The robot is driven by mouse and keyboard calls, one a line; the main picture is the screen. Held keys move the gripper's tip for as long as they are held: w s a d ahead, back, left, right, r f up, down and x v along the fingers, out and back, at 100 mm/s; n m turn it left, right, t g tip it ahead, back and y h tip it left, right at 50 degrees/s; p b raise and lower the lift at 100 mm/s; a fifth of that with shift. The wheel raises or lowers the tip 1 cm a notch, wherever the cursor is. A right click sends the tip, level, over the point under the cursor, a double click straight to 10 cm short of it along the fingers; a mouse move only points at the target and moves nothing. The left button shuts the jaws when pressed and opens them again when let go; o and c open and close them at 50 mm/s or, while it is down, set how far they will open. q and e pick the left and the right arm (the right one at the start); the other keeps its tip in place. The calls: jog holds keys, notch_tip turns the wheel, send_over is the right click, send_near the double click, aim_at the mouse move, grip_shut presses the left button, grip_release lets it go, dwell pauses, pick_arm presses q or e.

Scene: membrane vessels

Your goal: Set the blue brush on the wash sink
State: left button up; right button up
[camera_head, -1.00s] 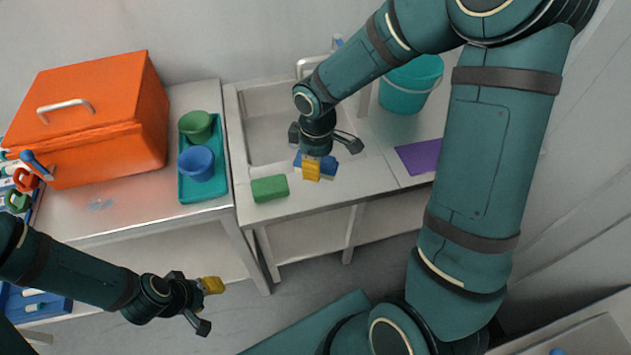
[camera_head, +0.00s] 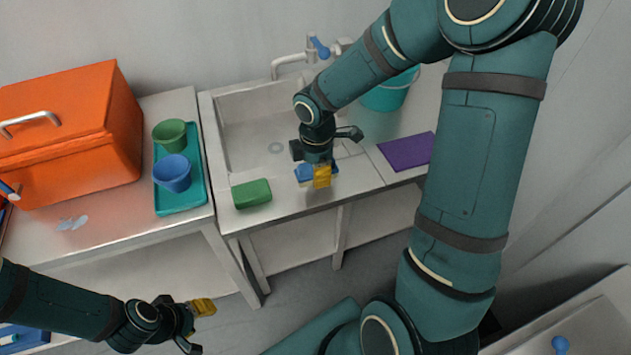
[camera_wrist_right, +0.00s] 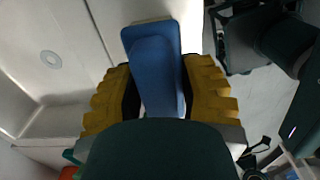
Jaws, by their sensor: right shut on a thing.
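The blue brush (camera_head: 303,173) is in my right gripper (camera_head: 318,174), over the front ledge of the white wash sink (camera_head: 285,203). In the right wrist view the blue brush (camera_wrist_right: 152,60) lies between the two yellow-padded fingers (camera_wrist_right: 155,95), with a pale edge showing at its far end. I cannot tell whether it touches the ledge. The arm hides part of the basin. My left gripper (camera_head: 196,326) is open and empty at the lower left, away from the sink.
A green sponge (camera_head: 252,193) lies on the ledge to the left of the brush. A purple cloth (camera_head: 407,151) and a teal bucket (camera_head: 390,94) are to the right. A teal tray (camera_head: 199,196) with green and blue cups and an orange box (camera_head: 70,130) stand left.

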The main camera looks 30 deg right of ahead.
jog(key=shift+f+b, duration=0.45)
jog(key=shift+f, duration=1.3)
jog(key=shift+f, duration=0.2)
jog(key=o, duration=1.1)
jog(key=shift+o, duration=0.2)
jog(key=shift+r, duration=0.1)
jog(key=shift+r, duration=0.25)
notch_tip(320, 180, up, 12)
jog(key=p, duration=0.3)
jog(key=shift+f, duration=0.1)
